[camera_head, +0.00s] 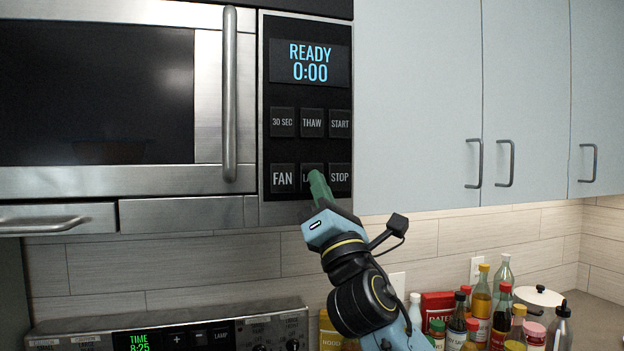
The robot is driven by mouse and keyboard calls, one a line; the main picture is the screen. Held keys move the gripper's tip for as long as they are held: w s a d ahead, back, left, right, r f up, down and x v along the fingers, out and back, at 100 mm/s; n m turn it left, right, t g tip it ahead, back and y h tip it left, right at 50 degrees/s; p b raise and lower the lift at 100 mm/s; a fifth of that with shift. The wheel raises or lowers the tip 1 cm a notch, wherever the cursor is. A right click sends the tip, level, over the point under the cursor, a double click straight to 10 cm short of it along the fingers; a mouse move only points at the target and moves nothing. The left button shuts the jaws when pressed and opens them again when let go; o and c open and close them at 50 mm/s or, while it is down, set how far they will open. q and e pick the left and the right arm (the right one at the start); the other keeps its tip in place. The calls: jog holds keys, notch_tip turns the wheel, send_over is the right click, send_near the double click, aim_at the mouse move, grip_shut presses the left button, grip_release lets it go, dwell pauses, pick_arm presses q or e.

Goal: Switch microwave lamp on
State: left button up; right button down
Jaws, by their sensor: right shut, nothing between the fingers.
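The microwave (95,95) fills the upper left, its door shut and its black panel on the right reading "READY 0:00". The panel has 30 SEC, THAW, START, FAN and STOP buttons. A button (306,171) between FAN and STOP shows only the start of its label, "LA"; my gripper hides the rest. My right gripper (319,185) comes up from below with its green fingers shut and empty. Its fingertips are in front of that button's lower part; I cannot tell whether they touch it. My left gripper is not in view.
A long vertical handle (229,95) stands out left of the panel. Light cabinets (420,100) with handles are at the right. Bottles and jars (480,310) crowd the counter below. A stove panel (170,330) with its own LAMP button is at the lower left.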

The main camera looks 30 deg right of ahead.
jog(key=shift+w, duration=0.1)
dwell(0.5)
jog(key=shift+w+d, duration=0.1)
jog(key=shift+w, duration=0.25)
jog(key=shift+w, duration=0.25)
dwell(0.5)
jog(key=shift+s, duration=0.7)
jog(key=shift+p, duration=0.3)
jog(key=s+a+p, duration=0.1)
jog(key=s, duration=0.4)
jog(key=shift+s+a+p, duration=0.3)
jog(key=shift+s, duration=0.1)
